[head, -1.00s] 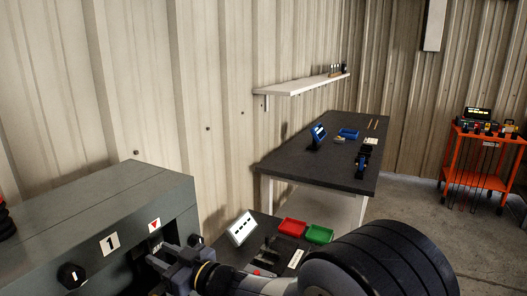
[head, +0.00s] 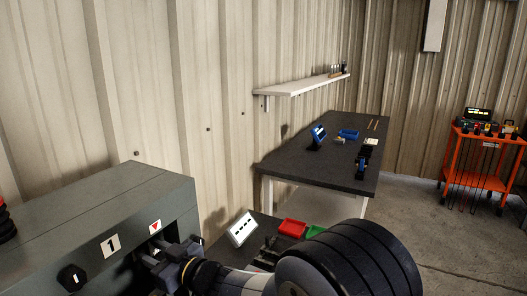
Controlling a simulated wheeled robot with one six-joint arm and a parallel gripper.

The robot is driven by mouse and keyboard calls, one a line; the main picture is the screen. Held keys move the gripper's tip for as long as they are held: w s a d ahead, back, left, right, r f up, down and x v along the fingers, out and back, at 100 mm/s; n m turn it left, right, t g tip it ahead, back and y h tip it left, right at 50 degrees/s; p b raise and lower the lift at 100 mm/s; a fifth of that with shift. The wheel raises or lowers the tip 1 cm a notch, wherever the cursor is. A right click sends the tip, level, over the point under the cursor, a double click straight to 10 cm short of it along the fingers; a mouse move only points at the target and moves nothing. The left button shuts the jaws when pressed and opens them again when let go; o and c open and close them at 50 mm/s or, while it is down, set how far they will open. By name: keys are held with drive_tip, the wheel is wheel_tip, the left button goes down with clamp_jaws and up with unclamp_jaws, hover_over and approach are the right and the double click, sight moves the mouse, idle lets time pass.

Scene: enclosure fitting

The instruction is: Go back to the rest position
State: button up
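My gripper (head: 158,262) is at the lower left of the head view, close to the right-hand face of the grey enclosure (head: 120,205). Its fingers point left toward the enclosure, beneath the red triangle label (head: 155,226). I cannot tell from this view whether the fingers are open or shut, or whether they touch the enclosure. My arm runs from the gripper to the lower right and hides part of the low table behind it.
A white panel (head: 242,229), a red tray (head: 291,228) and a partly hidden green tray (head: 315,231) are on the low table. A dark workbench (head: 300,165) stands behind, under a wall shelf (head: 300,86). An orange cart (head: 480,160) is at right; floor between is clear.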

drive_tip(key=shift+d+f+n+b, duration=0.15)
drive_tip(key=shift+n+b, duration=0.25)
drive_tip(key=shift+n, duration=0.6)
drive_tip(key=n+b, duration=0.2)
drive_tip(key=n, duration=0.3)
drive_tip(key=n+b, duration=0.2)
drive_tip(key=n, duration=0.3)
drive_tip(key=shift+r+n+b, duration=0.25)
drive_tip(key=shift+n+b, duration=0.3)
drive_tip(key=shift+n, duration=0.55)
